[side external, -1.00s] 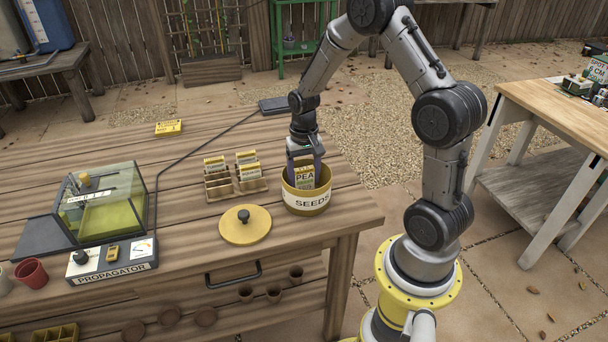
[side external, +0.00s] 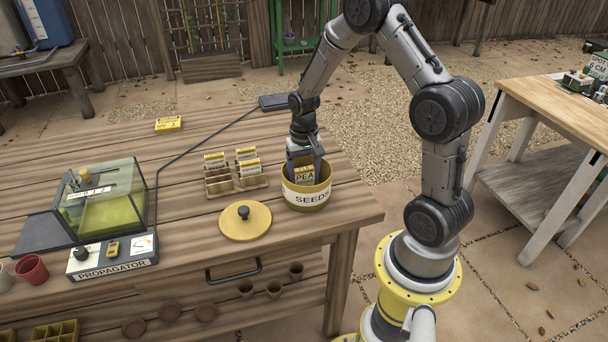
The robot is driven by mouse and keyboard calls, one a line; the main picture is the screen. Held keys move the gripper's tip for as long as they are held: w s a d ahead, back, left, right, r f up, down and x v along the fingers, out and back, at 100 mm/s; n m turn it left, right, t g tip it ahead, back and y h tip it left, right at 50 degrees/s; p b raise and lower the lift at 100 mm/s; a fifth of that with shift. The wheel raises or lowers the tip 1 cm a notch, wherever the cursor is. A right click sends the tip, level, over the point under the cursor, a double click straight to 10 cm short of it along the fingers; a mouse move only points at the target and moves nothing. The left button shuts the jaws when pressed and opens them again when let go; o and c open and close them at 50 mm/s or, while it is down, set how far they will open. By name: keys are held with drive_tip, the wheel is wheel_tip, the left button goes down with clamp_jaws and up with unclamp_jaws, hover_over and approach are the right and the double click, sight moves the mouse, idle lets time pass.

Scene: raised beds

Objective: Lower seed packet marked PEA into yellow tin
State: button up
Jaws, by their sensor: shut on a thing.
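The seed packet marked PEA (side external: 305,176) is upright, its lower part hidden behind the front wall of the yellow tin. The yellow tin (side external: 307,197), labelled SEEDS, stands open on the bench near its right end. My gripper (side external: 304,165) points down over the tin's mouth and is shut on the packet, with a finger on either side of it. The packet's bottom edge is hidden, so I cannot tell whether it touches the tin's floor.
The tin's round yellow lid (side external: 245,222) lies flat to the left. A wooden rack (side external: 222,187) with several seed packets stands behind the lid. A propagator (side external: 108,205) sits further left. The bench's right edge is close to the tin.

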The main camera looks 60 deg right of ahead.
sight(304, 168)
drive_tip(key=o, duration=1.3)
drive_tip(key=a+r+n+t, duration=0.1)
drive_tip(key=a+r, duration=0.2)
drive_tip(key=r, duration=0.8)
drive_tip(key=a+r+n+t, duration=0.1)
drive_tip(key=a+r, duration=0.2)
drive_tip(key=r, duration=0.7)
drive_tip(key=s+a+r+n+t, duration=0.2)
drive_tip(key=s+a+r, duration=0.3)
drive_tip(key=s+a+f+n, duration=0.1)
drive_tip(key=s+a+n, duration=0.1)
drive_tip(key=s, duration=0.4)
drive_tip(key=s+a+f+n+t, duration=0.1)
drive_tip(key=s+a+n, duration=0.1)
drive_tip(key=s, duration=0.4)
drive_tip(key=shift+a+n+t, duration=0.3)
drive_tip(key=shift+a+n, duration=0.1)
drive_tip(key=shift+n, duration=0.1)
